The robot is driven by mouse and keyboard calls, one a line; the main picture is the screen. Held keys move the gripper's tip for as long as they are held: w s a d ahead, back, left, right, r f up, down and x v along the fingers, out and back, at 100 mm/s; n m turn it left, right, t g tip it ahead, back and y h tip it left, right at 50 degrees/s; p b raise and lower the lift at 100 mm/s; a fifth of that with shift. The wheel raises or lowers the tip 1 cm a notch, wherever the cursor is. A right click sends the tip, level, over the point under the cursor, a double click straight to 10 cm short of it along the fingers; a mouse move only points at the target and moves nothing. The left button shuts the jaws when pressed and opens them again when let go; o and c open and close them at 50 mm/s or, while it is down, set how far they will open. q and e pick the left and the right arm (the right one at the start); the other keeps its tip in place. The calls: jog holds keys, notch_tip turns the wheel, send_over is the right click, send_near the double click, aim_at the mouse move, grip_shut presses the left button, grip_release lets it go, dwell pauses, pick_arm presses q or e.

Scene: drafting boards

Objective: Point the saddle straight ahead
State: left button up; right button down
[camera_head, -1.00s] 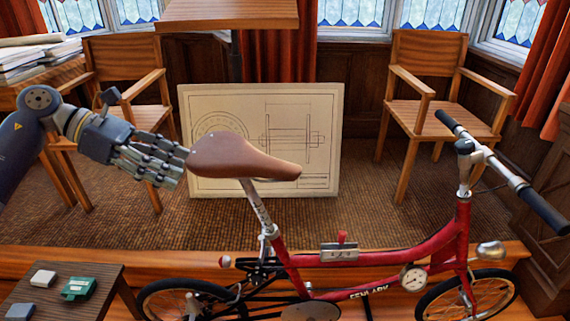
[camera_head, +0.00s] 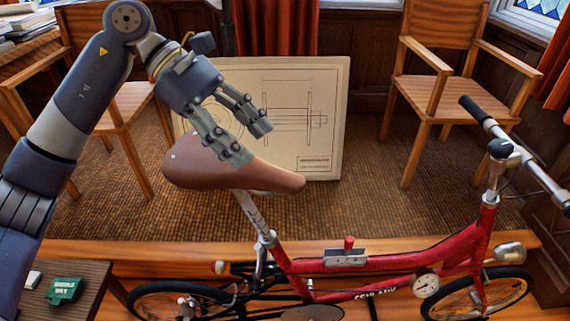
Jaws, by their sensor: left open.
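The brown saddle (camera_head: 228,178) sits on its silver seat post (camera_head: 252,213) on the red bicycle (camera_head: 390,263). Its nose points right and slightly down in the picture, angled a little toward me compared with the line of the frame. My left gripper (camera_head: 250,142) is above the saddle, fingers pointing down and apart. One finger overlaps the saddle's top edge in the picture; I cannot tell whether it touches. The other finger is over the drawing board behind. The handlebar (camera_head: 507,150) is at the right. My right gripper is not in view.
A drawing board (camera_head: 325,165) leans behind the saddle. Wooden chairs stand at the back left and back right (camera_head: 428,98). A small dark table with a green box (camera_head: 64,290) is at the lower left. The carpet between is clear.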

aim_at(284, 176)
pick_arm(q)
jog(key=p+x, duration=0.1)
jog(key=x, duration=0.2)
jog(key=s+p+x, duration=0.1)
jog(key=x, duration=0.2)
jog(key=shift+s+r, duration=0.15)
jog(key=shift+s, duration=0.1)
jog(key=x, duration=0.3)
jog(key=shift+w+d+f+p, duration=0.15)
jog(key=shift+w+f+p, duration=0.1)
jog(key=shift+p, duration=0.15)
jog(key=shift+s, duration=0.1)
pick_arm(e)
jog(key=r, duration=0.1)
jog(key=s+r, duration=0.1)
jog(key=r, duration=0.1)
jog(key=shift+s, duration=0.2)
pick_arm(q)
jog(key=shift+f, duration=0.1)
jog(key=c, duration=1.2)
grip_shut()
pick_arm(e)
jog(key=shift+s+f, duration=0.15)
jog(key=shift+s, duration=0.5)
